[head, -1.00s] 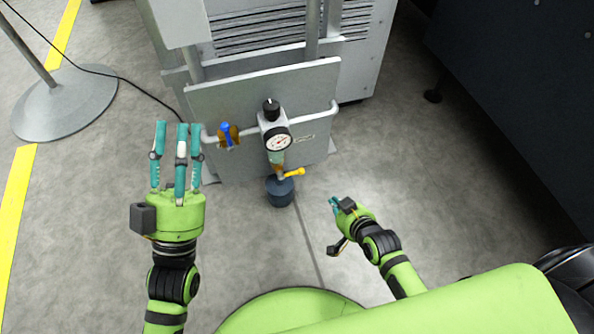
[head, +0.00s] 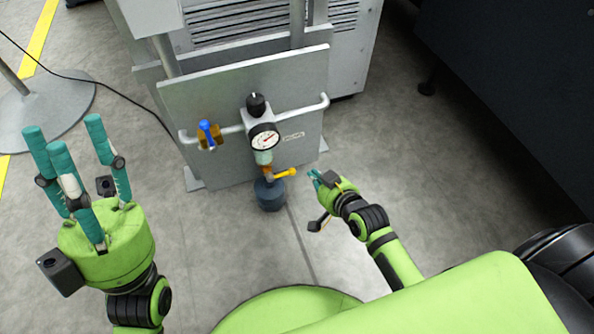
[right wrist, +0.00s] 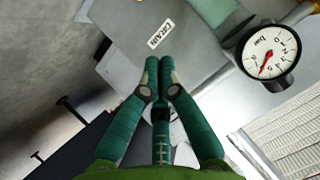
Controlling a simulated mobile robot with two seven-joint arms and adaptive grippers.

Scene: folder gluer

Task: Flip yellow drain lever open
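The yellow drain lever (head: 284,173) sticks out to the right from the valve under the regulator with its round gauge (head: 264,139). It lies nearly level, its free end tilted slightly up. My right gripper (head: 314,177) is just to the right of the lever's free end, with a small gap between them. In the right wrist view its teal fingers (right wrist: 160,68) are drawn together, tips side by side, with nothing visible between them. The gauge (right wrist: 268,57) and the DRAIN label (right wrist: 160,33) lie beyond. My left gripper (head: 64,135) is open and empty at the left.
A blue-handled valve (head: 208,131) sits on the pipe left of the regulator, on a grey panel (head: 200,97). A dark cup (head: 270,195) stands below the lever. A round stand base (head: 45,112) and a cable are at the left.

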